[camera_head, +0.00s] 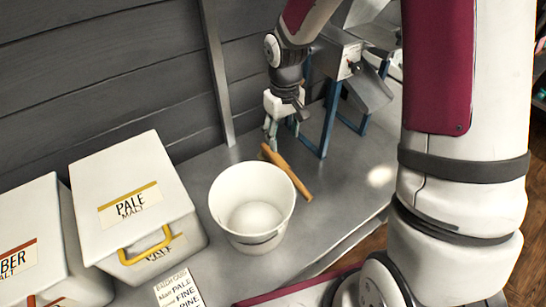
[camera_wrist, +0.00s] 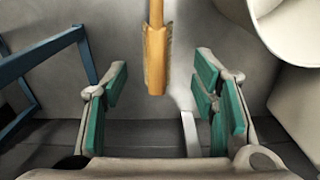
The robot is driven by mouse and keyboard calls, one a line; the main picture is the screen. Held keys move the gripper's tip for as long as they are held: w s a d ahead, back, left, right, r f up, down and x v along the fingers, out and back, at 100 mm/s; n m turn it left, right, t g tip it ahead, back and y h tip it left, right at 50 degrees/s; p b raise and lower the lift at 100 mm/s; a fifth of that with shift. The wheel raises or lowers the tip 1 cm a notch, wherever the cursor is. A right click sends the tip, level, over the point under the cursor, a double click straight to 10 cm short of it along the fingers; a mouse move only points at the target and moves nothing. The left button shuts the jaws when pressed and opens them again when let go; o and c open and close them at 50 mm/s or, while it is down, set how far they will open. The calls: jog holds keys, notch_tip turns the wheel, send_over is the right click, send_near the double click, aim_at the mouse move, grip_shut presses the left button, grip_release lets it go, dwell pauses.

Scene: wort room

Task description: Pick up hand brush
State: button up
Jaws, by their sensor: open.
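The hand brush (camera_head: 290,175) is a tan wooden piece lying on the grey bench, just behind and right of the white bucket. In the wrist view the brush (camera_wrist: 155,52) runs down from the top edge, with bristles along its side. Its near end lies between the lines of my two green-padded fingers. My gripper (camera_head: 281,132) is open and empty, close behind the brush's far end. In the wrist view my gripper (camera_wrist: 160,98) has a wide gap, and neither finger visibly touches the brush. The exact height above the bench is hard to tell.
The white bucket (camera_head: 228,212) stands beside the brush. A grey mill on blue legs (camera_head: 330,118) stands right of my gripper. White malt bins (camera_head: 150,185) and a label card (camera_head: 178,291) are at left. A grey plank wall (camera_head: 110,75) is behind.

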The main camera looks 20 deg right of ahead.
aim_at(283, 166)
notch_tip(283, 166, down, 10)
jog(key=shift+f+b, duration=0.2)
jog(key=shift+b, duration=1.05)
jog(key=shift+w+d+f+b, duration=0.1)
jog(key=shift+f+b, duration=0.2)
jog(key=shift+f, duration=0.55)
jog(key=shift+s+d+f+b, duration=0.15)
jog(key=shift+f+b, duration=0.2)
jog(key=shift+f, duration=0.55)
jog(key=shift+w+d+f+b, duration=0.15)
jog(key=shift+f+b, duration=0.15)
jog(key=shift+f, duration=0.55)
grip_shut()
